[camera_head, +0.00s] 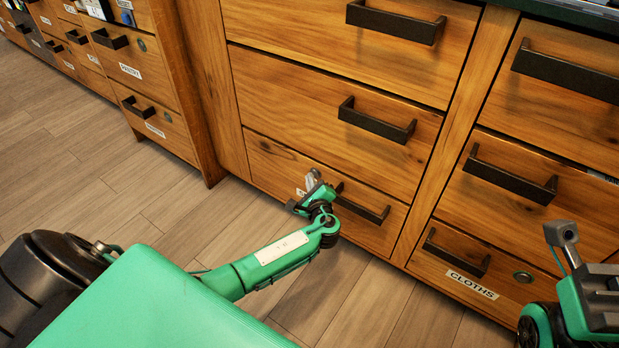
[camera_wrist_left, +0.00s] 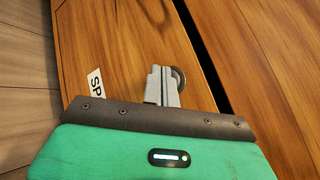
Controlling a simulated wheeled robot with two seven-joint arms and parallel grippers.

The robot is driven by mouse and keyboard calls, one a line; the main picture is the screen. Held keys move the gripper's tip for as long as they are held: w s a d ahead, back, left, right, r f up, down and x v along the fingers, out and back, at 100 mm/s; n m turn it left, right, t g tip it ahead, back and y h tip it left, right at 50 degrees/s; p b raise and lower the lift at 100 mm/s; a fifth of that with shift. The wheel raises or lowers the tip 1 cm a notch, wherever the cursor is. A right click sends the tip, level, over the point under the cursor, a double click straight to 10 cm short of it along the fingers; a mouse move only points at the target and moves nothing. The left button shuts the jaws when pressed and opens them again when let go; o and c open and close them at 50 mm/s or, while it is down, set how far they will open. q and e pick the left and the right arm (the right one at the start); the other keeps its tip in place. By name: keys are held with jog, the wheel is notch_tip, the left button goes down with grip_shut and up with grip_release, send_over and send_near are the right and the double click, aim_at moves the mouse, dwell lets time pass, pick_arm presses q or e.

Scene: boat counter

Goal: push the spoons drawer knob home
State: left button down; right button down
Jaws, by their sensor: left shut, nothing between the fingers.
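The spoons drawer (camera_head: 275,165) is the bottom drawer of the middle cabinet. Its label (camera_wrist_left: 95,86) shows only "SP" in the left wrist view. A round, grey, dark-rimmed knob (camera_wrist_left: 181,77) shows partly behind my left fingers in that view; in the head view my gripper hides it. My left gripper (camera_head: 313,179) is shut and empty, its fingertips (camera_wrist_left: 162,72) over the knob in the picture. I cannot tell whether they touch it or how far it sticks out. My right gripper (camera_head: 562,236) is at the right edge, its jaw state unclear.
The spoons drawer's dark bar handle (camera_head: 363,206) is just right of my left gripper. More handled drawers rise above it. The cloths drawer (camera_head: 510,297) is at right, with a round metal knob (camera_head: 523,277). The plank floor (camera_head: 160,205) is clear at left.

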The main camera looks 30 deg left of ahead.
pick_arm(q)
jog(key=shift+w+d+r, duration=0.4)
jog(key=shift+s+d+f+h+p, duration=0.1)
jog(key=shift+s+d+h+p, duration=0.25)
jog(key=shift+p, duration=0.3)
jog(key=shift+s+p, duration=0.5)
jog(key=shift+s, duration=0.6)
jog(key=shift+a+f, duration=0.1)
jog(key=shift+a, duration=0.05)
jog(key=s, duration=0.1)
jog(key=s+p, duration=0.1)
jog(key=s, duration=0.1)
jog(key=s+p, duration=0.1)
jog(key=s, duration=0.1)
jog(key=shift+s+a, duration=0.15)
jog(key=shift+a, duration=0.25)
jog(key=shift+f, duration=0.1)
